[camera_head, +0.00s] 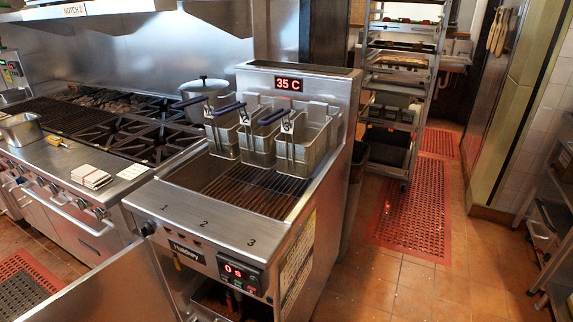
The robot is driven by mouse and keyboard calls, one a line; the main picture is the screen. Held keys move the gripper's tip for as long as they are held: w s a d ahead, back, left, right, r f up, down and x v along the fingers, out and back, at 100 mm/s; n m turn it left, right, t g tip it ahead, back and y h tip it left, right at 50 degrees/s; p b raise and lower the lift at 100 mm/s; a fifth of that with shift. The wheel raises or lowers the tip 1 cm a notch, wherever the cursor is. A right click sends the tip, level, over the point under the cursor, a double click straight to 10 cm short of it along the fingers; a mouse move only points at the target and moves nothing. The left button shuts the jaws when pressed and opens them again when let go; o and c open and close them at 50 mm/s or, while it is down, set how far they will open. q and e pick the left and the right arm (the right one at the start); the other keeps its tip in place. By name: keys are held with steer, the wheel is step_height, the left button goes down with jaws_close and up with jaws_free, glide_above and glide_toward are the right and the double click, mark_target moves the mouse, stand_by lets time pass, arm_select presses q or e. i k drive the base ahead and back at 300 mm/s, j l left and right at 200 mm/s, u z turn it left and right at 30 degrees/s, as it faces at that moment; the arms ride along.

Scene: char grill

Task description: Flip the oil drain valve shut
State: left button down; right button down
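The fryer (186,235) stands in the middle, with a "35 C" display (289,84) at its back and a "0 s" timer panel (240,272) on its front. Its cabinet door (95,289) hangs open toward the lower left. The open cabinet (205,299) under the front panel shows dim pipework with small red and blue parts, cut off by the bottom edge of the view. I cannot tell which part is the oil drain valve or how it is turned. Neither of my grippers is in view.
Several wire baskets (257,147) hang at the back of the fryer over its grate. A burner range (62,205) with a lidded pot (204,90) adjoins on the left. A wheeled tray rack (398,100) stands behind. The tiled floor (385,290) to the right is clear beside a red mat (413,212).

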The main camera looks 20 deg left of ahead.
mark_target(229, 300)
steer(key=i+j+u, duration=0.2)
steer(key=u, duration=0.2)
steer(key=i+j+u, duration=0.1)
steer(key=i+u, duration=0.3)
steer(key=k, duration=0.05)
